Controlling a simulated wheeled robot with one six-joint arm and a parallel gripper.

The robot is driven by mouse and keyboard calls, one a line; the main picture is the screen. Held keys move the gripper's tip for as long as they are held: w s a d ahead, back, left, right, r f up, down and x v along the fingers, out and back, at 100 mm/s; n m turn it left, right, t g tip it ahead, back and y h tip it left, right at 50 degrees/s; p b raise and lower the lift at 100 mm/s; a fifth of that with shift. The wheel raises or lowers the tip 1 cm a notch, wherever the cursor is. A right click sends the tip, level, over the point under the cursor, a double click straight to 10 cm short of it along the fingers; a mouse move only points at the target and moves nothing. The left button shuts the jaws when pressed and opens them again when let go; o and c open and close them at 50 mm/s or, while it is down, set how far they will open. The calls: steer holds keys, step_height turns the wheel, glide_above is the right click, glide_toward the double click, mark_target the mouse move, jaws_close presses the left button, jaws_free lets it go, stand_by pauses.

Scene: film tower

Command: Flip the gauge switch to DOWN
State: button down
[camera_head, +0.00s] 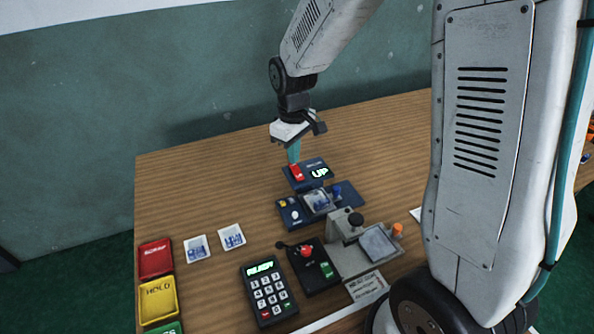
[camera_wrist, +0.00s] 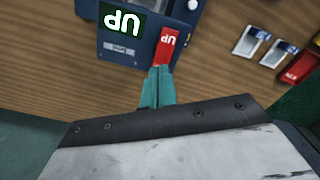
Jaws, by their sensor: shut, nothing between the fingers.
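The gauge switch is a red rocker marked UP (camera_head: 296,172) on a dark blue box (camera_head: 322,182) with a green lit display (camera_head: 319,173) that reads UP. In the wrist view the red switch (camera_wrist: 167,48) and the display (camera_wrist: 122,20) appear upside down. My gripper (camera_head: 294,150) is shut and empty, its teal fingertips pointing down at the far end of the switch. In the wrist view the fingertips (camera_wrist: 161,72) meet the near edge of the red rocker; I cannot tell whether they touch it.
In front of the box stand a blue fixture (camera_head: 291,212), a grey press with a black knob (camera_head: 355,219), a red-knobbed control (camera_head: 306,250) and a keypad (camera_head: 268,290) reading READY. Red (camera_head: 156,258) and yellow (camera_head: 158,299) trays are at left. The wooden table behind the box is clear.

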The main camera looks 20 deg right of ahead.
steer(key=shift+f, duration=0.8)
steer(key=shift+r, duration=3.55)
steer(key=shift+s, duration=0.15)
steer(key=s+d+r+m, duration=0.1)
steer(key=s+r+m, duration=0.1)
steer(key=s, duration=0.7)
steer(key=s+d+r+m+t, duration=0.1)
steer(key=s+r+m, duration=0.1)
steer(key=s+r, duration=0.3)
steer(key=s+d+r+m, duration=0.1)
steer(key=s+r, duration=0.3)
steer(key=s, duration=0.8)
steer(key=shift+s+m, duration=0.35)
steer(key=shift+m, duration=0.15)
